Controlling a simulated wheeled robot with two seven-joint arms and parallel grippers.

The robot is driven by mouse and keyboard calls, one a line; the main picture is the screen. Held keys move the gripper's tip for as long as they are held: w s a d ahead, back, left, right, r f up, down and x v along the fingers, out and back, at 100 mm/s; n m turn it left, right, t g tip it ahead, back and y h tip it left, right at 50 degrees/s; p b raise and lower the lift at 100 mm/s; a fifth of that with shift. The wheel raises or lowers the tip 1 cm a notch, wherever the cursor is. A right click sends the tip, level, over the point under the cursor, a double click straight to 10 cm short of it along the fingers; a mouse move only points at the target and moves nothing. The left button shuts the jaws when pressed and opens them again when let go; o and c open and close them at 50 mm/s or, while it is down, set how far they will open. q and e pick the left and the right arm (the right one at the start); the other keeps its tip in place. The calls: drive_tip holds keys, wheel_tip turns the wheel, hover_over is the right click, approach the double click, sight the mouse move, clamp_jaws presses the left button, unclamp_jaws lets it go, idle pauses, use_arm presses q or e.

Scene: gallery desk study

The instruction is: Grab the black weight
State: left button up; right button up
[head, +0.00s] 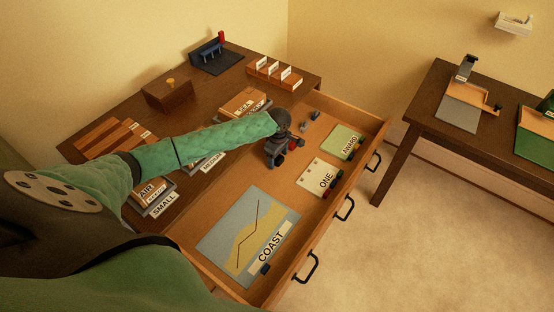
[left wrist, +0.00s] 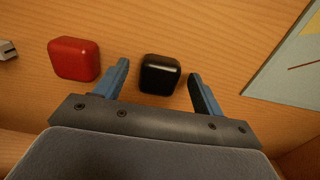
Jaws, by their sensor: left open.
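The black weight (left wrist: 160,74), a small rounded block, lies on the wooden drawer floor in the left wrist view. It sits between the two blue fingers of my left gripper (left wrist: 158,70), with a gap visible on the right side. The left gripper is open and not closed on it. In the head view my left gripper (head: 275,158) reaches down into the open drawer, and the black weight is hidden there behind it. A red block (left wrist: 74,58) lies just left of the left finger. My right gripper is not in view.
The open drawer (head: 375,135) holds a map marked COAST (head: 240,235), a card marked ONE (head: 318,178), a green AWARD card (head: 347,141) and small grey pieces (head: 315,115). A wooden box (head: 167,95) stands on the desk. Another table stands at the right.

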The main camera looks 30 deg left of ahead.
use_arm(q)
drive_tip(key=c, duration=1.4)
